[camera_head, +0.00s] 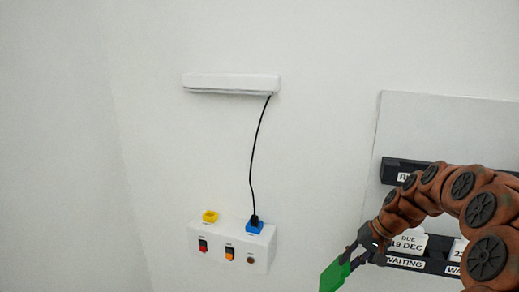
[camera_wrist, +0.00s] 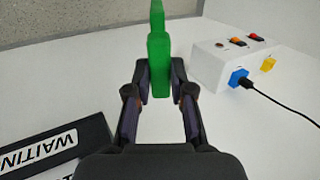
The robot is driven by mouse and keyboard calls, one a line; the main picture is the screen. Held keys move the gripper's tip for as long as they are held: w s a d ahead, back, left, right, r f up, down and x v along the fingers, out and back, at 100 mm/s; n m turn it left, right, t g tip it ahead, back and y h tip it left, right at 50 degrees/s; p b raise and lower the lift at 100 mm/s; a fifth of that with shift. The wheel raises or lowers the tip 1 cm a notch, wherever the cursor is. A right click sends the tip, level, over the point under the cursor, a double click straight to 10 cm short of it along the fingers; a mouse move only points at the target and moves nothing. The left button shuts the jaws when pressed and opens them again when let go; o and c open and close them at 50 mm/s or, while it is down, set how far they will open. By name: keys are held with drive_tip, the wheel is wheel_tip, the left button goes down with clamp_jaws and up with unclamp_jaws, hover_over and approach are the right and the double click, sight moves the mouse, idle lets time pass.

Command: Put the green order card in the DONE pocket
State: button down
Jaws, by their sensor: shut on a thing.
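The green order card (camera_head: 334,276) is in my gripper (camera_head: 350,258), low at the lower right of the head view. In the wrist view the green card (camera_wrist: 158,55) stands up between the two fingertips of my gripper (camera_wrist: 160,82), which is shut on it. The card is held clear of the board and the wall box. I read no DONE label in either view; the pocket may be out of frame or hidden behind my arm.
A board (camera_head: 440,120) on the right bears an upper dark rail (camera_head: 392,168) and a lower WAITING rail (camera_head: 385,258), with a white card reading DUE 19 DEC (camera_head: 407,243). A switch box (camera_head: 262,262) with a plugged black cable (camera_head: 253,160) is left of my gripper.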

sight(321, 291)
drive_tip(key=a+f+n, duration=0.1)
drive_tip(key=a+f, duration=0.1)
drive_tip(key=a+f+n+g, duration=0.1)
drive_tip(key=a+f, duration=0.1)
drive_tip(key=f, duration=0.1)
drive_tip(key=a+f+n, duration=0.1)
drive_tip(key=a+f, duration=0.2)
drive_tip(key=shift+s+f+g, duration=0.15)
drive_tip(key=shift+g, duration=0.15)
drive_tip(key=shift+a, duration=0.1)
